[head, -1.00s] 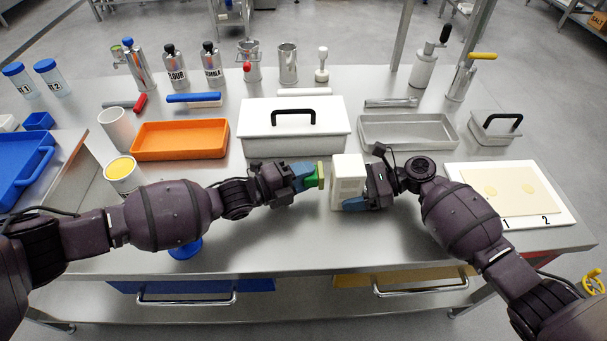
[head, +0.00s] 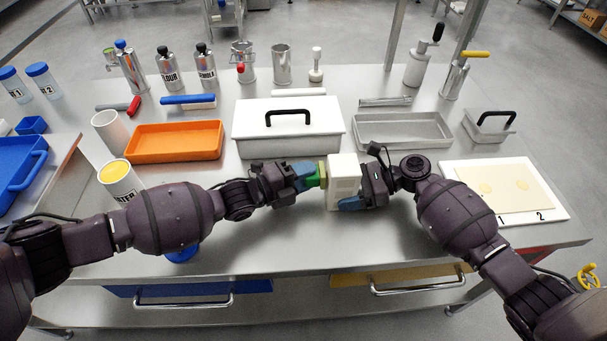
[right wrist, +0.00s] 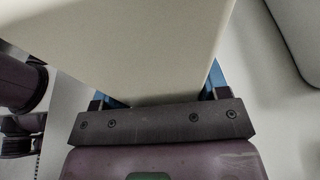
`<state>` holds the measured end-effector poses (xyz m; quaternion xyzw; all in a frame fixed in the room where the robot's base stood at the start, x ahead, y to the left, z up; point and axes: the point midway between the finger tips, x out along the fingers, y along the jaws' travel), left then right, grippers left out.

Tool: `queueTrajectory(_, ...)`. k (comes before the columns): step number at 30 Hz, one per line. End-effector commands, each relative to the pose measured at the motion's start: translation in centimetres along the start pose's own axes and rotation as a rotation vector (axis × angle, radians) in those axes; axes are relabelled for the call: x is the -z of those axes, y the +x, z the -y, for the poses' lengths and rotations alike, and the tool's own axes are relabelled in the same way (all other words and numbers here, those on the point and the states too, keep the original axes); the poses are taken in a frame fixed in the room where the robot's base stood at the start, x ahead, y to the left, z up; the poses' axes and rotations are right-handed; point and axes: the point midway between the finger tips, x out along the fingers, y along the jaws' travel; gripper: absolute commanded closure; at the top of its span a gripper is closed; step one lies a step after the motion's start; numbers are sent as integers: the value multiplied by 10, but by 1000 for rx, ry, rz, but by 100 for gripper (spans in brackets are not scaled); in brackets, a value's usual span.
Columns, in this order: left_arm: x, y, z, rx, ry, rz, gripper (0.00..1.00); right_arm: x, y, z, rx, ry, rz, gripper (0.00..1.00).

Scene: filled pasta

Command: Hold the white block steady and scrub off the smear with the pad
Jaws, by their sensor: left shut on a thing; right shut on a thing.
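The white block (head: 343,172) is upright in my right gripper (head: 354,202), near the front middle of the table. In the right wrist view the block (right wrist: 140,55) fills the space between the blue fingers. My left gripper (head: 305,177) is shut on the green and yellow pad (head: 315,181). The pad's yellow side faces the block's left face and appears to touch it; I cannot be sure of contact. No smear shows on the visible faces of the block; the left face is hidden from the head view.
Behind the grippers stand a white lidded box (head: 288,138), an orange tray (head: 175,142) and a grey tray (head: 405,130). A can with a yellow top (head: 119,180) is near my left arm. A white board (head: 553,215) lies at right.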

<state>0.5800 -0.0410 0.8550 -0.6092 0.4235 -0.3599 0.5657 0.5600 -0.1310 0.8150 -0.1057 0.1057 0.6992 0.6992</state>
Motion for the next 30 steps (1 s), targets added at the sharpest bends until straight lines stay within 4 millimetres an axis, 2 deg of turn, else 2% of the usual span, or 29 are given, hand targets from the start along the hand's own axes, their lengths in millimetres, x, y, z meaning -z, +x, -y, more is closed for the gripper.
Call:
queueTrajectory(14, 4, 4, 0, 0, 0, 0, 88, 0, 0, 0, 0, 0, 0, 51)
queueTrajectory(30, 23, -4, -3, 0, 0, -1, 88, 0, 0, 0, -1, 0, 0, 51)
